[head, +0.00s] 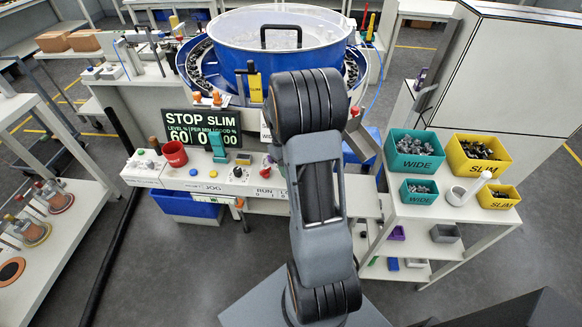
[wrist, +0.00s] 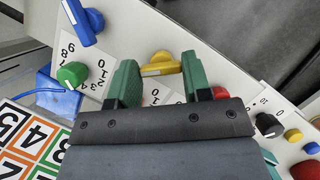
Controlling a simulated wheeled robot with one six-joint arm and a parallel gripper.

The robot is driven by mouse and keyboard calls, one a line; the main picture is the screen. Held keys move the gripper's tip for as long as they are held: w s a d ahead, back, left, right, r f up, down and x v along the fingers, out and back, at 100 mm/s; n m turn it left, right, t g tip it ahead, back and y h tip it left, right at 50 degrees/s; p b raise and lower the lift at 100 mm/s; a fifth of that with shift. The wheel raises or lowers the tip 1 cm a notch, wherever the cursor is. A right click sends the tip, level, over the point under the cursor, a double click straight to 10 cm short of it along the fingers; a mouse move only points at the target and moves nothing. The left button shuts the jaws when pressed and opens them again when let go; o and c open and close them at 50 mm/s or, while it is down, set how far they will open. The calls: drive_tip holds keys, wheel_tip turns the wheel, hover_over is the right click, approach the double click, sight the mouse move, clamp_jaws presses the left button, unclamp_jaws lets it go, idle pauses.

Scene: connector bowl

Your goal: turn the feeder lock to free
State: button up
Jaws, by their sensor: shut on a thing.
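The feeder lock appears to be the yellow knob (wrist: 162,65) with a white line on its bar-shaped handle, on the pale panel. In the wrist view, my gripper (wrist: 160,78) has one green finger on each side of this knob and is shut on it. The knob's bar lies crosswise between the fingers. A 1 and a 0 show on a white label (wrist: 158,95) below it, partly hidden by my gripper. In the head view my arm hides the knob and my gripper; part of a label starting "LO" shows beside "RUN".
A red knob (wrist: 220,92) sits close beside the right finger. A blue knob (wrist: 82,22) and a green knob (wrist: 73,74) are to the left. A black dial (wrist: 268,125) is at the right. Bins (head: 415,143) stand right.

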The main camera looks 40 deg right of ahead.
drive_tip(key=shift+w+n+h, duration=0.1)
drive_tip(key=shift+n+h, duration=0.2)
drive_tip(key=shift+n, duration=0.2)
drive_tip(key=o, duration=0.9)
drive_tip(key=v, duration=1.3)
drive_tip(key=shift+r, duration=0.4)
